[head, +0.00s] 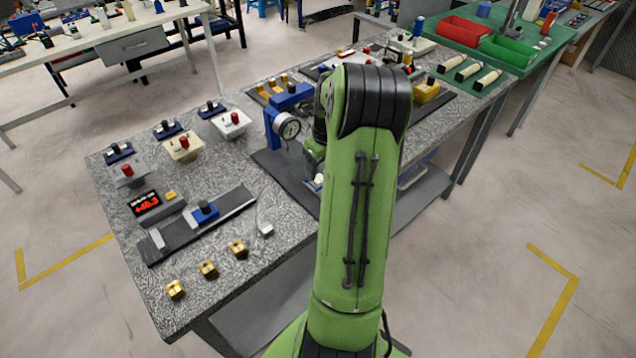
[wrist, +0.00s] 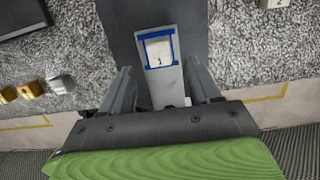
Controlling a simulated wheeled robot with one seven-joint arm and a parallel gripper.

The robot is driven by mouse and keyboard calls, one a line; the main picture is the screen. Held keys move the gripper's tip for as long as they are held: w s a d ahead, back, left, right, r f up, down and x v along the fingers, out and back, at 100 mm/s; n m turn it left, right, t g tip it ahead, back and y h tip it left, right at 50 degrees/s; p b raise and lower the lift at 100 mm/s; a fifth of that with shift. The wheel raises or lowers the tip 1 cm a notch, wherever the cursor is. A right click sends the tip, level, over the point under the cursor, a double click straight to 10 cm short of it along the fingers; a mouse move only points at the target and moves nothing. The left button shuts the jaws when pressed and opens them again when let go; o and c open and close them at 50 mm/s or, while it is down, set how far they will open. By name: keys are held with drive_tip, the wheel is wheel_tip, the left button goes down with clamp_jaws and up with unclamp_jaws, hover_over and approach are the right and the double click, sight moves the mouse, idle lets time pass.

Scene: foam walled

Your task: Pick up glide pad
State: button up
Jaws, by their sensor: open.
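A small white pad marked "1" (wrist: 159,52), which looks like the glide pad, sits inside a blue frame (wrist: 146,53) on a light grey strip (wrist: 165,92) in the wrist view. My gripper (wrist: 158,68) is open, with one finger to each side of the strip. Nothing is held; the pad lies between and slightly beyond the fingertips. I cannot tell the height of the fingers above it. In the head view my green arm hides most of the gripper and this spot.
The strip rests on a dark mat (wrist: 121,28) on the speckled bench (head: 105,210). A blue dial gauge stand (head: 270,125) stands close left of my arm. A small white block (head: 266,230) and several brass blocks (head: 208,269) lie near the front edge. Part "2" (wrist: 277,3) is at right.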

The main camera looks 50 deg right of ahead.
sight(319, 178)
drive_tip(key=f, duration=0.3)
drive_tip(key=f+b, duration=0.1)
drive_tip(key=shift+w+f, duration=0.25)
drive_tip(key=shift+w, duration=0.15)
drive_tip(key=shift+r, duration=0.1)
clamp_jaws()
